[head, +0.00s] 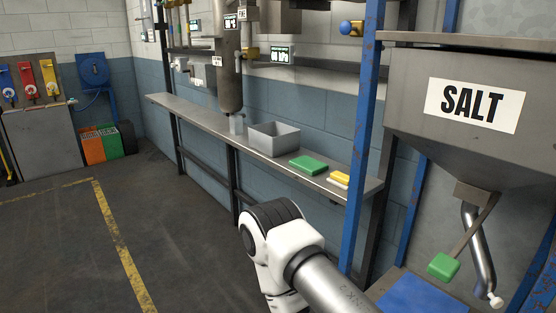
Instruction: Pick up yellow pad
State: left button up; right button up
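The yellow pad (341,177) lies near the right end of the long grey metal shelf (190,112), close to the blue upright post. It has a yellow top and a pale layer at its lower edge. A green pad (309,165) lies to its left with a small gap between them. My own arm, white and grey with a black joint, comes in from the lower right, below and in front of the shelf. Its gripper is hidden or out of frame. My other gripper does not show either.
A blue post (362,140) rises just right of the yellow pad. A SALT hopper (470,100) with a green-handled lever (443,266) fills the right. The floor at left is clear.

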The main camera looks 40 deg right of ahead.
aim_at(338, 178)
jog(key=i+j+z, duration=0.2)
jog(key=i+z, duration=0.2)
jog(key=i, duration=0.45)
jog(key=i+j+z, duration=0.4)
jog(key=i, duration=0.4)
jog(key=i+j+z, duration=0.4)
jog(key=i+j, duration=0.3)
